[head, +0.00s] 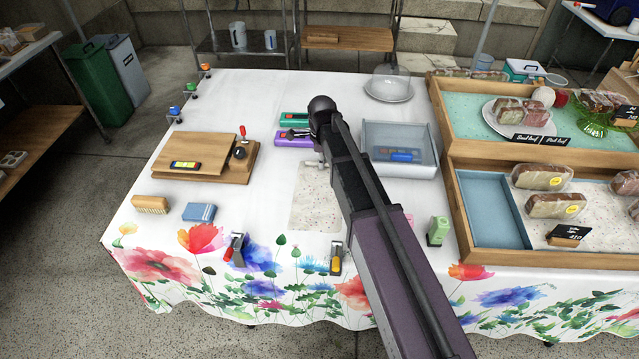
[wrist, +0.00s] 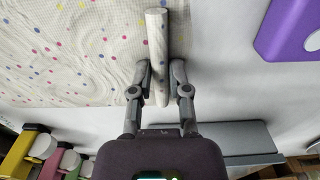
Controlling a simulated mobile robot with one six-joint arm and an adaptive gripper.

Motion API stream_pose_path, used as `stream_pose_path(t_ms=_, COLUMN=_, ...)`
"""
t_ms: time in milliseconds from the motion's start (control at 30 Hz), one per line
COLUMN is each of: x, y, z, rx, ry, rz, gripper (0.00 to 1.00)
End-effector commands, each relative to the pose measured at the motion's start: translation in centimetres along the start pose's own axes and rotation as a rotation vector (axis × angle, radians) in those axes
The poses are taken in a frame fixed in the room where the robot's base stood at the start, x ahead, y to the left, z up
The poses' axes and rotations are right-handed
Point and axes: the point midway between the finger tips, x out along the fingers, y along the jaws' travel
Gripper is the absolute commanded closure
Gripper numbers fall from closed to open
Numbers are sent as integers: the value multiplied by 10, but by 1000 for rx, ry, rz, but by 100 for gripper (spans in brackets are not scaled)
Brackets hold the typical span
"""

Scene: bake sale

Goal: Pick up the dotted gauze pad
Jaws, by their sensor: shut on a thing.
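My gripper there is mostly hidden behind the arm. I cannot tell how high the pad is above the mat.
A purple case (head: 292,141) and a green case (head: 294,119) lie just beyond the mat. A grey tray (head: 385,165) stands right of my arm. A wooden board (head: 195,150) lies left. Wooden display crates (head: 462,210) fill the right side. The cloth between board and mat is clear.

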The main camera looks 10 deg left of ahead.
Motion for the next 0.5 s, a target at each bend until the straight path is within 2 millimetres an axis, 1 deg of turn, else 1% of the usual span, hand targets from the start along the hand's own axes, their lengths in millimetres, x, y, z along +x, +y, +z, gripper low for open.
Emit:
stream_pose_path(t_ms=267, x=-3, y=0, z=0, rx=0, ry=0, rz=0, gripper=100)
stream_pose_path(t_ms=500, x=-16, y=0, z=0, rx=0, ry=0, rz=0, gripper=100)
